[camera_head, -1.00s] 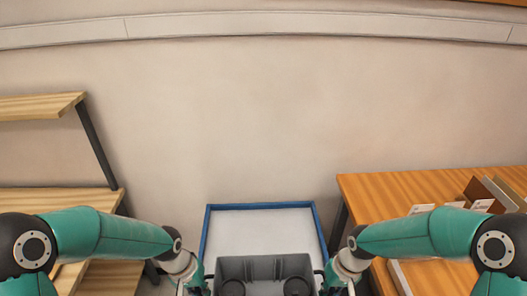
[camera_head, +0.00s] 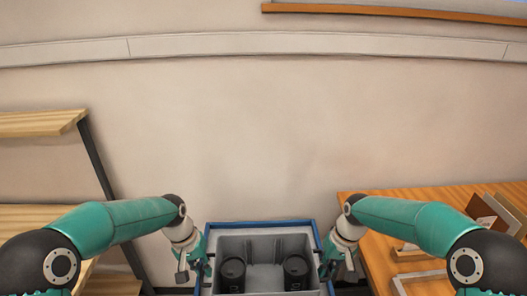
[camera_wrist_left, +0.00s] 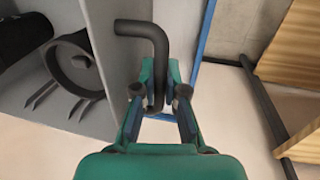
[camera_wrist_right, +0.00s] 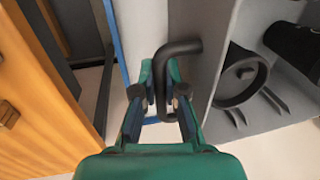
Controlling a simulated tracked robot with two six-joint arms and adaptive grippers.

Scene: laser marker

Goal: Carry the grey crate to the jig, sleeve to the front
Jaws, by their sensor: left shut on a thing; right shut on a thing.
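The grey crate (camera_head: 265,243) is at the bottom centre of the head view, with black handles on its left and right sides. Two black cylindrical cups stand inside it, the left cup (camera_head: 232,273) and the right cup (camera_head: 297,272). My left gripper (camera_wrist_left: 158,95) is shut on the left handle (camera_wrist_left: 150,35). My right gripper (camera_wrist_right: 160,95) is shut on the right handle (camera_wrist_right: 178,48). The crate overlaps a blue-edged white tray (camera_head: 258,223); I cannot tell whether it touches it. No sleeve can be made out.
A wooden shelf unit (camera_head: 40,122) with a dark post stands on the left. An orange wooden table (camera_head: 440,200) with upright boards (camera_head: 490,212) and a small frame stands on the right. A bare wall is behind the tray.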

